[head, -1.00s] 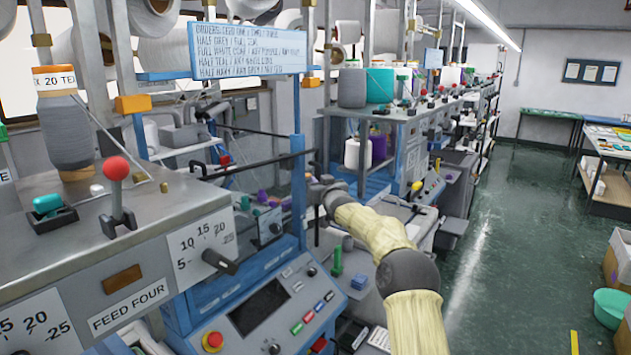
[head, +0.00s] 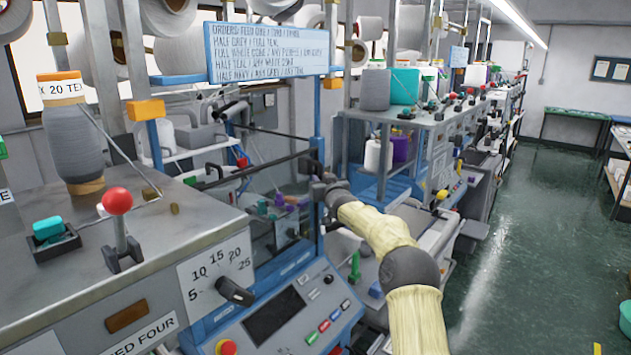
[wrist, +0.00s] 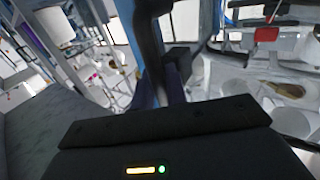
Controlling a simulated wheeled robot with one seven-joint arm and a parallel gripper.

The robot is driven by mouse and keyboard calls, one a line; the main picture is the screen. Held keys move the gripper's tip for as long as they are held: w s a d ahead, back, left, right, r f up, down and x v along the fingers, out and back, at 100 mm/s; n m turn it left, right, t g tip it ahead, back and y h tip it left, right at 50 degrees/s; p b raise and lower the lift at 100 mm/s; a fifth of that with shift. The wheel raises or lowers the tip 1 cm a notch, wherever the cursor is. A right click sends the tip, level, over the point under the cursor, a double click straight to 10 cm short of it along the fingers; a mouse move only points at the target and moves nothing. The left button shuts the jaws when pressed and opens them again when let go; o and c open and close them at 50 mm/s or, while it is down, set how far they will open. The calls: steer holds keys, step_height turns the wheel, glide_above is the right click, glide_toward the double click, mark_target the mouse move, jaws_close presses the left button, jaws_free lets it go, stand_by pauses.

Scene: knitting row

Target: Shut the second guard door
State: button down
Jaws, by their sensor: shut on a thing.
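A guard door (head: 275,215), a clear panel with a dark top rail, stands on the blue-framed knitting machine left of centre in the head view. My gripper (head: 318,184) is at the right end of this door, by the blue post (head: 318,135). It is shut on a dark upright handle (wrist: 150,45), which shows between the fingers in the wrist view. The fingertips are small and partly hidden in the head view. I cannot tell whether the door is fully against its frame.
A control panel (head: 285,315) with coloured buttons lies below the door. A steel-topped cabinet (head: 130,255) with a red-knobbed lever (head: 118,215) and a yarn cone (head: 68,140) fills the left. More machines stand beyond my arm.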

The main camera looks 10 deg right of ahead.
steer(key=shift+w, duration=0.1)
steer(key=shift+a, duration=0.15)
steer(key=shift+a+r, duration=0.15)
steer(key=shift+a, duration=0.05)
steer(key=c, duration=1.6)
jaws_free()
steer(key=shift+o, duration=0.5)
steer(key=shift+d, duration=0.15)
steer(key=shift+a, duration=0.3)
steer(key=shift+d, duration=0.1)
